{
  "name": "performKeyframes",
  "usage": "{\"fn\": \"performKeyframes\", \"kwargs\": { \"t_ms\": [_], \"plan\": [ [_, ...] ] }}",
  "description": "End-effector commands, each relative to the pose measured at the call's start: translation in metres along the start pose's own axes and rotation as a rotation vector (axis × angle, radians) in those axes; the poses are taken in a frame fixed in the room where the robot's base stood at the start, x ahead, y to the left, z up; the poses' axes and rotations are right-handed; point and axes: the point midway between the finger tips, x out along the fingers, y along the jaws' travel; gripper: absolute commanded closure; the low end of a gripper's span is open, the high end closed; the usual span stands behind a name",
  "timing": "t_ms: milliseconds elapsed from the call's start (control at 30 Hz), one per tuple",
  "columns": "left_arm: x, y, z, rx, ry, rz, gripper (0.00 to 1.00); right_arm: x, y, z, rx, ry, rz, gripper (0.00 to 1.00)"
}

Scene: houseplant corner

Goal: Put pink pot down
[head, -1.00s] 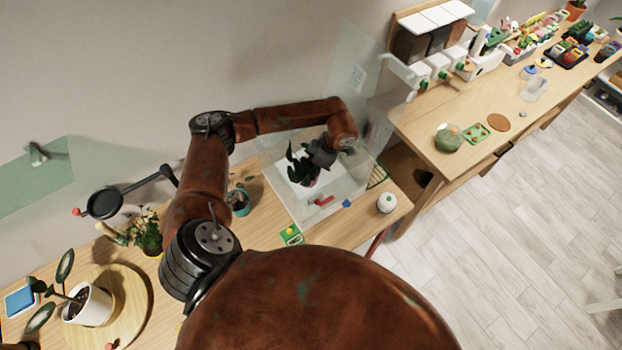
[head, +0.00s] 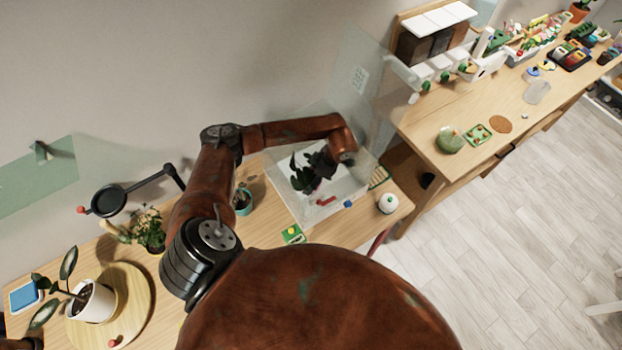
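A dark-leaved plant (head: 302,175) stands inside a clear-walled box (head: 345,197) with a white floor, on the wooden bench. Its pink pot (head: 312,187) shows only as a small patch below the leaves. I cannot tell whether the pot touches the box floor. My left gripper (head: 320,163) reaches into the box from above and is right at the plant, on its right side. Its fingers are dark and partly hidden by the leaves and my wrist, so their grip on the pot is unclear.
A red-handled item (head: 326,201) lies at the box's front. A white round container (head: 388,203) stands right of the box, and a teal pot (head: 243,202) left of it. A white pot (head: 93,302) stands on a round wooden board (head: 137,310) at the left.

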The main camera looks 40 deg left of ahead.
Motion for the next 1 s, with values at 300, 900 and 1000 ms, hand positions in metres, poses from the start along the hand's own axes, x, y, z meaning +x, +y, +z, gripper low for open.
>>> {"fn": "performKeyframes", "kwargs": {
  "t_ms": [300,900,1000],
  "plan": [
    [-0.001,0.000,0.000,0.000,0.000,0.000,0.20,-0.001,0.000,0.000,0.000,-0.001,0.000,0.74],
    [-0.072,0.002,0.000,0.001,-0.001,0.005,0.20,0.016,0.001,0.003,-0.001,-0.001,0.002,0.74],
    [-0.091,0.001,0.000,0.000,-0.001,0.003,0.20,0.021,0.001,0.003,-0.001,-0.002,0.002,0.74]
  ]
}}
